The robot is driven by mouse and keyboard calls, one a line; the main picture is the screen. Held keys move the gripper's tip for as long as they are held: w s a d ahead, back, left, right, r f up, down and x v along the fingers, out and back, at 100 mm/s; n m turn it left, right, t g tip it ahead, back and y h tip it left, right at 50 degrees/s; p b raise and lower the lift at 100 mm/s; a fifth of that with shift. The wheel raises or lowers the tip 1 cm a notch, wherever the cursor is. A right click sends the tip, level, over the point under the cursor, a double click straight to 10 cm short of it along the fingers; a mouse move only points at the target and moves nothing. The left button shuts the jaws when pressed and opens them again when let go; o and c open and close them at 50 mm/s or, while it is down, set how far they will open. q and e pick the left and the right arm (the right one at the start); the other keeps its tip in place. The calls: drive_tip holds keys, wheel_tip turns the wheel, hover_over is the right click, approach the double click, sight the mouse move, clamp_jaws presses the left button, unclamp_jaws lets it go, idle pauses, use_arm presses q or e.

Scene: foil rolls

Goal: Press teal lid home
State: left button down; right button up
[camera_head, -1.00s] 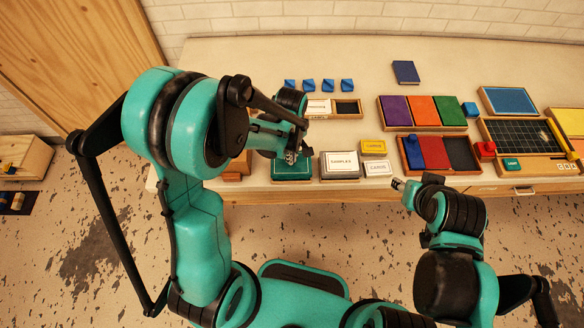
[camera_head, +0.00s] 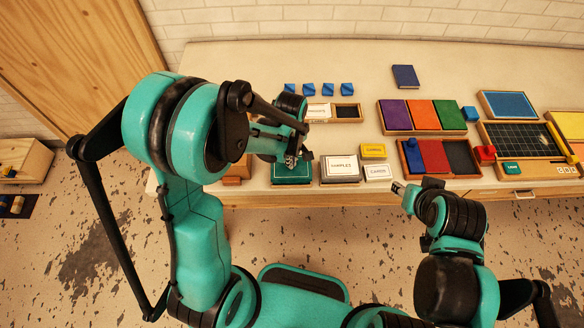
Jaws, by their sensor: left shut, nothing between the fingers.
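The teal lid (camera_head: 291,178) lies near the table's front edge at the left, on a box whose body is mostly hidden. My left gripper (camera_head: 294,163) is shut and empty, pointing down over the lid's back part and covering some of it. I cannot tell whether its fingertips touch the lid or whether the lid sits level. My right gripper (camera_head: 399,188) is in front of the table edge, away from the lid; its fingers are too small to read.
A grey box labelled samples (camera_head: 340,170) stands just right of the teal lid. A yellow box (camera_head: 373,151) and a white box (camera_head: 377,172) follow. Colour trays (camera_head: 423,131) fill the right. Several blue blocks (camera_head: 308,89) stand behind.

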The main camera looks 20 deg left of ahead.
use_arm(q)
drive_tip(key=shift+f+b, duration=0.7)
drive_tip(key=shift+b, duration=0.05)
idle(2.2)
wheel_tip(320, 180, up, 8)
drive_tip(key=p, duration=0.5)
drive_tip(key=shift+p, duration=0.4)
idle(0.4)
drive_tip(key=s+a+m+t+b, duration=0.4)
drive_tip(key=s+m+t+b, duration=0.3)
drive_tip(key=s+m+b, duration=0.3)
drive_tip(key=m+b, duration=0.2)
drive_tip(key=b, duration=0.2)
drive_tip(key=shift+s+a+r, duration=0.15)
drive_tip(key=shift+a+r, duration=0.1)
drive_tip(key=shift+a, duration=0.1)
